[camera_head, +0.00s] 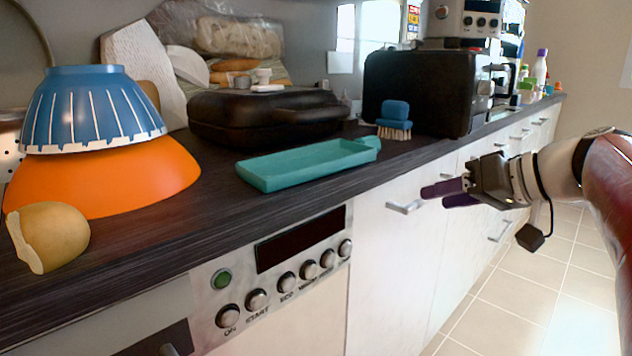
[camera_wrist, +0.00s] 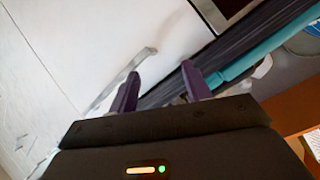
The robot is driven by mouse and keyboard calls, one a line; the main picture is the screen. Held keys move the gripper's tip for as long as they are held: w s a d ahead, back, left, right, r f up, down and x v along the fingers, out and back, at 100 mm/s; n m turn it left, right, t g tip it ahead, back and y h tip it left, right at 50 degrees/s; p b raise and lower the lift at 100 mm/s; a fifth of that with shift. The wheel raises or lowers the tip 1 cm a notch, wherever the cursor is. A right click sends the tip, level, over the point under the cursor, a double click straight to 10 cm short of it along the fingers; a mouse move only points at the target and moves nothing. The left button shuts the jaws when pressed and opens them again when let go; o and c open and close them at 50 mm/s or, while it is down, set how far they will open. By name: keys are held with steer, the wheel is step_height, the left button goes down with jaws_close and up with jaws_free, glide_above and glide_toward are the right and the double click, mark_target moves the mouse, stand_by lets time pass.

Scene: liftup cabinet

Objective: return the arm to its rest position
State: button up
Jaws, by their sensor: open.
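My gripper (camera_head: 446,194) has two purple fingers and shows at the right of the head view, in front of the white cabinet fronts and a little below the counter edge. My arm reaches in from the right edge of that view. In the wrist view the two fingers (camera_wrist: 160,88) stand apart with nothing between them, so the gripper is open and empty. A cabinet handle (camera_head: 404,207) lies left of the fingers in the head view, and it also shows just left of them in the wrist view (camera_wrist: 122,78). I cannot tell whether they touch.
The dark counter (camera_head: 225,228) runs along the left and back. It bears a teal tray (camera_head: 305,164), a blue brush (camera_head: 395,115), a black case (camera_head: 265,117), an orange bowl (camera_head: 110,180), a blue bowl (camera_head: 90,110) and bread (camera_head: 52,237). The tiled floor (camera_head: 530,295) at lower right is clear.

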steer(key=s+a+f+m+g+h+p, duration=0.1)
steer(key=s+f+h, duration=0.3)
steer(key=s+f, duration=0.5)
steer(key=s+a+f+m+g+h+p, duration=0.1)
steer(key=s+a+f+g+h+p, duration=0.1)
steer(key=s+f, duration=0.7)
steer(key=s+a+h+p, duration=0.1)
steer(key=a+h, duration=0.1)
steer(key=shift+s+a+f+m+h, duration=0.2)
steer(key=shift+s+f+m+h, duration=0.1)
steer(key=shift+m+h, duration=0.1)
steer(key=shift+o, duration=0.2)
